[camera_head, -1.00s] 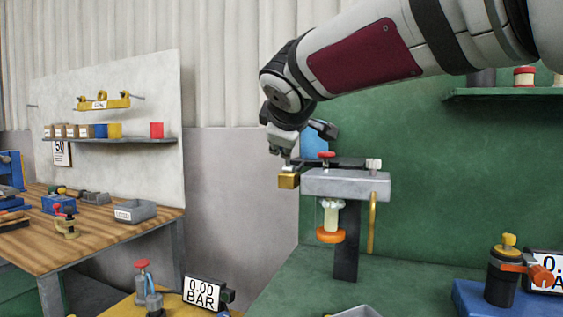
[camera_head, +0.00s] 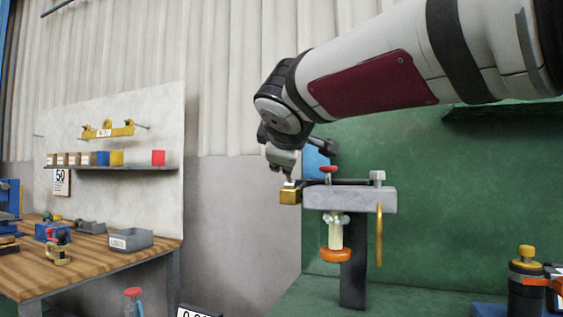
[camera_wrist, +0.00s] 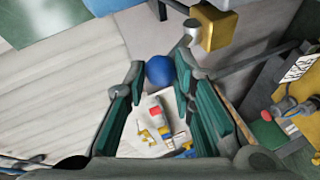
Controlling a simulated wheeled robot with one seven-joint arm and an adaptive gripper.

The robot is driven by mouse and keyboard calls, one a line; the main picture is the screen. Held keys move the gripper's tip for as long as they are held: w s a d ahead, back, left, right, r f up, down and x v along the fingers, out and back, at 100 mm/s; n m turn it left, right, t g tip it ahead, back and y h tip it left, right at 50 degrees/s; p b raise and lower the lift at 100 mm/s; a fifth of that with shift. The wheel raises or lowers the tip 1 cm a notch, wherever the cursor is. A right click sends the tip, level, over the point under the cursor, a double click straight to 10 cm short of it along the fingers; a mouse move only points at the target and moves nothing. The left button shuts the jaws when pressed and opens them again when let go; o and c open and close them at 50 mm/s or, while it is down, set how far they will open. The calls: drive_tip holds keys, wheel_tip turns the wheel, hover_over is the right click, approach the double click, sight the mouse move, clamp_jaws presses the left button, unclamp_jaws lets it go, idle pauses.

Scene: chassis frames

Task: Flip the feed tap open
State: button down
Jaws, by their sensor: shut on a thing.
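A brass block (camera_head: 290,197) sits at the left end of a grey manifold bar (camera_head: 350,200). In the wrist view the brass block (camera_wrist: 218,27) has a silver stem (camera_wrist: 188,36) that runs toward a blue ball knob (camera_wrist: 159,70); this looks like the feed tap's lever. My gripper (camera_head: 287,172) is just above the brass block. In the wrist view its green-padded fingers (camera_wrist: 160,78) are on both sides of the blue knob, shut on it. The knob is hidden by the gripper in the head view.
The bar has a red knob (camera_head: 328,169) on top and an orange-ended fitting (camera_head: 335,254) below, on a dark post (camera_head: 354,270). A wooden workbench (camera_head: 90,260) stands left. A black canister (camera_head: 520,286) stands at lower right.

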drive_tip(key=shift+f, duration=0.15)
drive_tip(key=c, duration=1.3)
unclamp_jaws()
drive_tip(key=shift+c, duration=0.2)
drive_tip(key=v, duration=1.2)
drive_tip(key=shift+s, duration=0.15)
